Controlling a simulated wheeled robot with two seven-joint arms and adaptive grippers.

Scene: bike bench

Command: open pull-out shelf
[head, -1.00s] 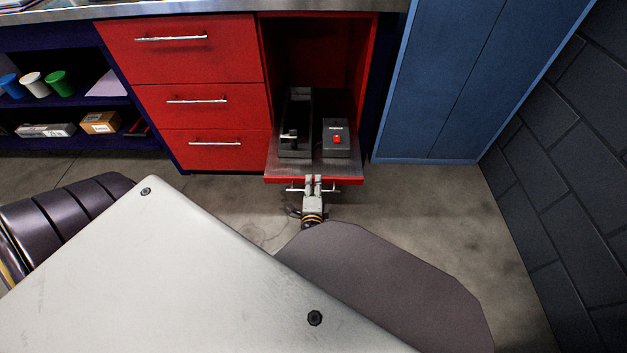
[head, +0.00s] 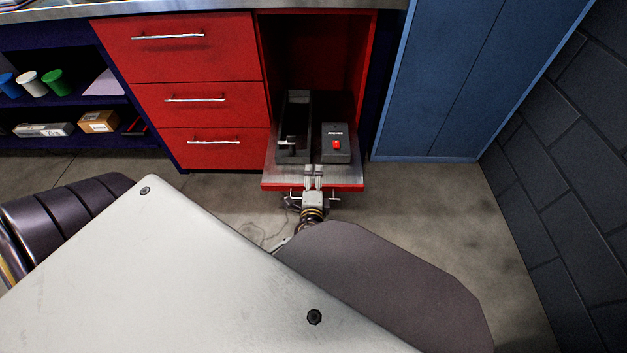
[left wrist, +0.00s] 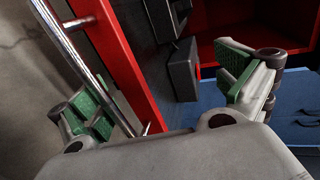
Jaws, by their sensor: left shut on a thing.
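The pull-out shelf (head: 350,176) is a grey metal board with a red front, standing out from the red cabinet's right bay. A thin metal handle (head: 331,198) runs along its front; in the left wrist view the handle (left wrist: 85,70) crosses beside the red front edge. My left gripper (head: 313,177) is at the middle of the shelf front, shut on the shelf's handle. In the left wrist view its green-padded fingers (left wrist: 165,90) stand on both sides of the handle and red front. The exact contact is hidden. My right gripper is not in view.
A black device (head: 295,132) and a dark box with a red switch (head: 337,150) stand on the shelf. Red drawers (head: 200,105) are to the left, a blue cabinet (head: 440,90) to the right. The floor (head: 430,205) right of the shelf front is clear.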

